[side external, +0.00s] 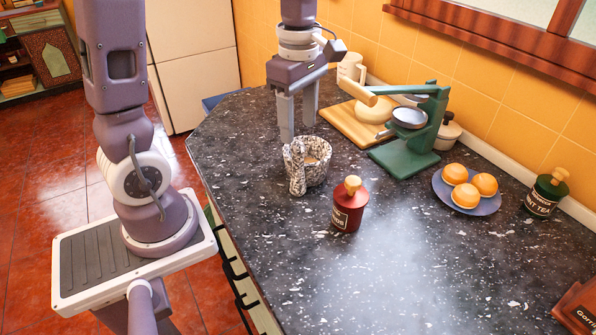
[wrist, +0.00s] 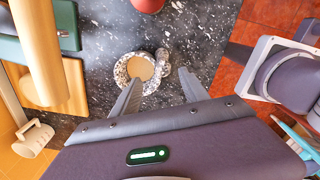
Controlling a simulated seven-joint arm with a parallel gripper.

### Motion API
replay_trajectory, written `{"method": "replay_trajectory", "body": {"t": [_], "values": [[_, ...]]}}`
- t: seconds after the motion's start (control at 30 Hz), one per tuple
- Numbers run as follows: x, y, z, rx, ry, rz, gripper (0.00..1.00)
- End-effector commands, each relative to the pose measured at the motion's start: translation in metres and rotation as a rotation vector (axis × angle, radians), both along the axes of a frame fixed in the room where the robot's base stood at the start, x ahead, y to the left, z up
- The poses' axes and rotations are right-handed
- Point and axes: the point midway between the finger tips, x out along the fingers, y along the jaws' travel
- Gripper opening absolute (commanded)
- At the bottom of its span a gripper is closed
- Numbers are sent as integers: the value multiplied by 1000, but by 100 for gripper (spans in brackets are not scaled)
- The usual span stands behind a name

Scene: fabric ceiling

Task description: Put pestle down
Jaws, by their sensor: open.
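A speckled stone mortar (side external: 317,172) stands on the dark counter, with a tan filling in it. It also shows in the wrist view (wrist: 121,74). A speckled pestle (side external: 296,170) stands roughly upright against the mortar's near left side; the wrist view shows it end-on at the mortar's right edge (wrist: 161,57). I cannot tell whether its lower end rests on the counter. My gripper (side external: 298,138) points down, open and empty, behind and above the mortar in the side view.
A red canister (side external: 349,206) stands right of the mortar. A green press (side external: 413,130) and a wooden board (side external: 352,125) are behind it. The front counter (side external: 420,275) is clear.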

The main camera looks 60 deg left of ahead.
Motion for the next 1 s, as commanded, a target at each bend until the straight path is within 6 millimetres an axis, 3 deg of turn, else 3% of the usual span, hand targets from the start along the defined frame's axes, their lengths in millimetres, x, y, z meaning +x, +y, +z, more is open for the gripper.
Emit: {"method": "replay_trajectory", "body": {"t": [0.33,0.6,0.63,0.9,1.0], "values": [[-5,-5,-58,-1,5,0,52],[-4,-5,-66,-1,1,-1,52],[-4,-5,-66,0,0,-1,51],[-4,-5,-65,0,0,-2,0],[-4,-5,-65,0,0,-2,0]]}}
